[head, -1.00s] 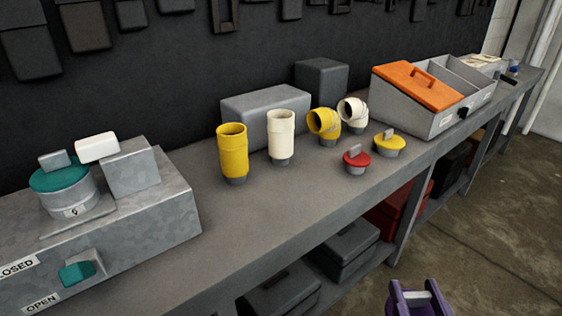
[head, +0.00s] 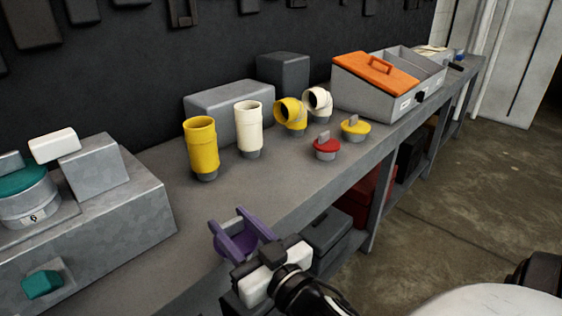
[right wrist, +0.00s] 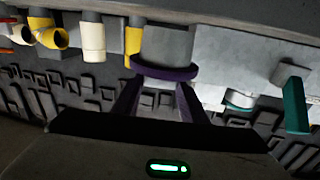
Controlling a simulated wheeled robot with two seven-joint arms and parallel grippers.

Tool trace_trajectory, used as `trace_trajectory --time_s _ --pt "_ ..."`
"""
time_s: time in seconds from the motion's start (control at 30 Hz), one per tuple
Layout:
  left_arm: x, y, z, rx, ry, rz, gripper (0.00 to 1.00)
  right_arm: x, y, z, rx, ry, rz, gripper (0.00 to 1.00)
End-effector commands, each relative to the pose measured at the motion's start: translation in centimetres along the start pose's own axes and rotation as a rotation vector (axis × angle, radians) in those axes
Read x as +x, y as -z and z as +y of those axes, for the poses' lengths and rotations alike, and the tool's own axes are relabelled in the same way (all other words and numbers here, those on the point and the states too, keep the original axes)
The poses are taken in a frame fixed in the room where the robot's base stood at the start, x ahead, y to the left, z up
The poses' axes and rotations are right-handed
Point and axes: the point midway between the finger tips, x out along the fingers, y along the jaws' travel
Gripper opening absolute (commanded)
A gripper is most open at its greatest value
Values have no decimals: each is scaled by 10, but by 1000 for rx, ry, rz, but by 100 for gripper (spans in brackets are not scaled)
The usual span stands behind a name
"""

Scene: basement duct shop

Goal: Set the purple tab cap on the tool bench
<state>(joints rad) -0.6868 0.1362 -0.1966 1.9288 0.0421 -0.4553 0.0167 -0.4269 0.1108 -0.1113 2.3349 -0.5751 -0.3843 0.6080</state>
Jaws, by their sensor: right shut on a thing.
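The purple tab cap (head: 238,240) is in my right gripper (head: 228,219), whose fingers are also purple. In the right wrist view the cap's purple rim (right wrist: 165,72) and grey body lie just beyond the fingertips, with its grey tab between the fingers (right wrist: 158,100). In the head view the gripper and cap are over the front part of the grey tool bench (head: 300,180); the gap beneath them is hard to judge. My fingers partly hide the cap in the head view. My left gripper is out of view.
A red cap (head: 326,149) and a yellow cap (head: 355,129) stand near the bench's front edge. Yellow (head: 201,150) and cream (head: 249,128) pipes and two elbows stand behind. A metal box (head: 120,225) is at left, an orange-lidded box (head: 375,73) at right. The bench between is clear.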

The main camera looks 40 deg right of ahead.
Motion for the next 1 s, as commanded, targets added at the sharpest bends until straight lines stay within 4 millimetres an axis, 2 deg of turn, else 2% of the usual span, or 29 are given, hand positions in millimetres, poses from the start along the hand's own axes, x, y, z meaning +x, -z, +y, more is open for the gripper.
trace_trajectory --time_s 0.03,0.2,0.3,0.4,0.53,0.67,1.0 --pt "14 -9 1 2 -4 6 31 21 -3 8 -9 -10 17 15" --pt "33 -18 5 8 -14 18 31 76 14 40 -21 -78 14 15" --pt "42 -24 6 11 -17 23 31 100 31 62 -26 -128 11 15" --pt "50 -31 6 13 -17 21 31 115 50 83 -27 -177 6 15" --pt "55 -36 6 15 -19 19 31 125 69 104 -24 -227 0 15" --pt "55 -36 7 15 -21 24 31 128 78 114 -20 -251 -6 15" --pt "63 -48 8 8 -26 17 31 127 24 117 -19 -257 -12 15"
